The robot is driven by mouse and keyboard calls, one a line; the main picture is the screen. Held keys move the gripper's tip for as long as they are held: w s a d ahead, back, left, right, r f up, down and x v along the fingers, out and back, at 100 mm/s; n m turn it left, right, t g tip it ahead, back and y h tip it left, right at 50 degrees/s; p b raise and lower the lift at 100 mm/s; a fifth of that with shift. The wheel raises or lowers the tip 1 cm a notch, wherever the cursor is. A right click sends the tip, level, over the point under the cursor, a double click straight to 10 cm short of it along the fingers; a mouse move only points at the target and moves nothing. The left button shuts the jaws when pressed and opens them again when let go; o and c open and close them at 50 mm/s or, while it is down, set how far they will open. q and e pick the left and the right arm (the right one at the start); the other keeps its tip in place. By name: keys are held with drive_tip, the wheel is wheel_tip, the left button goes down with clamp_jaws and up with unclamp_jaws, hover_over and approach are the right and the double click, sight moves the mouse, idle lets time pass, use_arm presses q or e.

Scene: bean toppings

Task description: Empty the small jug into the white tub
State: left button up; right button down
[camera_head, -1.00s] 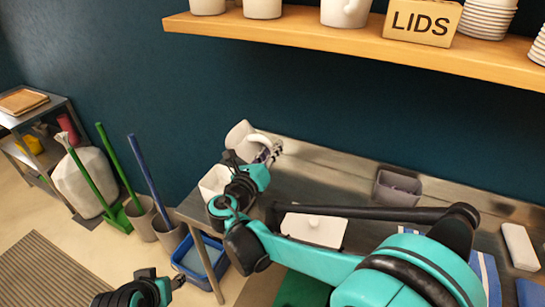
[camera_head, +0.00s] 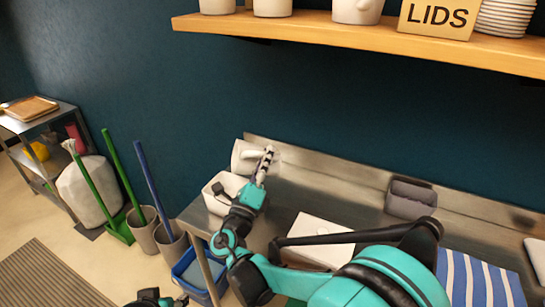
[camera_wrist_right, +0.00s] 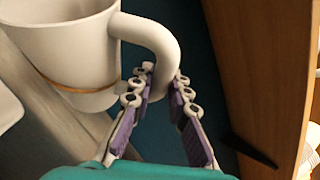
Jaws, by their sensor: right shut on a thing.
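The small jug (camera_head: 243,157), white with a side handle, is held in the air by the wall above the counter's left end. In the right wrist view the jug (camera_wrist_right: 75,50) shows a thin gold band. It is tipped far over onto its side. My right gripper (camera_head: 264,165) is shut on the jug's handle (camera_wrist_right: 158,48). The white tub (camera_head: 215,200) stands on the counter's left end, just below the jug. Its inside and any contents cannot be made out. My left gripper (camera_head: 160,300) is only partly in view at the bottom edge, away from the counter.
A grey bin (camera_head: 410,198) and a striped cloth (camera_head: 480,280) are farther right on the steel counter. A wooden shelf (camera_head: 350,40) with crockery hangs above. A blue crate (camera_head: 190,270) stands on the floor.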

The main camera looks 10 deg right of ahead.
sight(247, 158)
drive_tip(key=shift+s+a+f+n+t+y, duration=0.15)
drive_tip(key=shift+a+n+t+y, duration=0.7)
drive_tip(key=shift+n, duration=0.6)
drive_tip(key=shift+w+a+f+n+t+y, duration=0.1)
drive_tip(key=shift+a+n+t+y, duration=0.65)
drive_tip(key=shift+n, duration=0.75)
drive_tip(key=shift+s+a+f+n+t+y, duration=0.15)
drive_tip(key=shift+a+n+t+y, duration=0.5)
drive_tip(key=shift+a+n, duration=0.7)
drive_tip(key=shift+d, duration=0.15)
drive_tip(key=shift+n+t, duration=0.25)
drive_tip(key=shift+n, duration=0.05)
drive_tip(key=n+y, duration=0.2)
drive_tip(key=n, duration=0.1)
drive_tip(key=shift+t, duration=0.4)
drive_tip(key=shift+d+m, duration=0.1)
drive_tip(key=shift+m, duration=0.2)
